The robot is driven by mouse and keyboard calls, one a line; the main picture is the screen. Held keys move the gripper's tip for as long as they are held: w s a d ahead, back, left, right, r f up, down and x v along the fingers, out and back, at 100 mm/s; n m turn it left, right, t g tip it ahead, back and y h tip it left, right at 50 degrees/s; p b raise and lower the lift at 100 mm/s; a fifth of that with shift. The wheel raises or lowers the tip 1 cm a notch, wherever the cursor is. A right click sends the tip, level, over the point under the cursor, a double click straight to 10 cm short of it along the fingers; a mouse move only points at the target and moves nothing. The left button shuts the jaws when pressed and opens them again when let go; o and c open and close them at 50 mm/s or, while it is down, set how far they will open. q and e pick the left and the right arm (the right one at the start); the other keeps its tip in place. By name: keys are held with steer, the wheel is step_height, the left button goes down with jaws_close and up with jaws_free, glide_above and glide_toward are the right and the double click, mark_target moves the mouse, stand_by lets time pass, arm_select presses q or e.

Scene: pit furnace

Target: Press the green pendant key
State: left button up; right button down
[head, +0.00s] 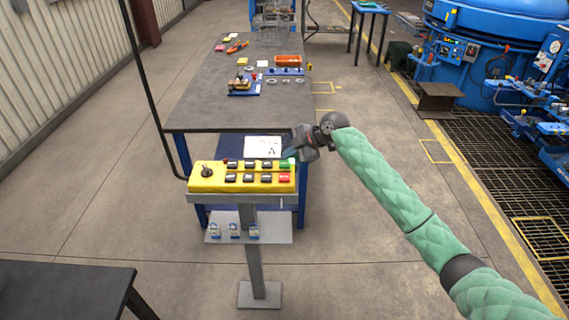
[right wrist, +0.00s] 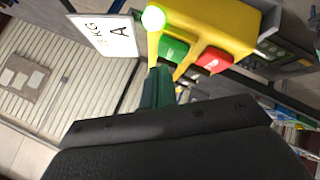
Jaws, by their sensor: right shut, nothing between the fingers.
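The yellow pendant (head: 215,184) stands on a grey post, with a joystick, several black keys, a green key (head: 285,165) and a red key (head: 284,178) at its right end. My right gripper (head: 297,153) is shut and empty, at the pendant's far right corner. In the right wrist view the fingertips (right wrist: 158,82) point at the green key (right wrist: 173,50), beside the red key (right wrist: 213,60). I cannot tell whether they touch the green key. A round green lamp (right wrist: 153,18) glows close to it. My left gripper is not in view.
A white card marked A (head: 262,146) stands behind the pendant. A dark table (head: 60,290) is at the near left. A blue furnace (head: 490,60) stands at the right.

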mark_target(288, 164)
steer(key=shift+r+p, duration=1)
steer(key=shift+r, duration=1.55)
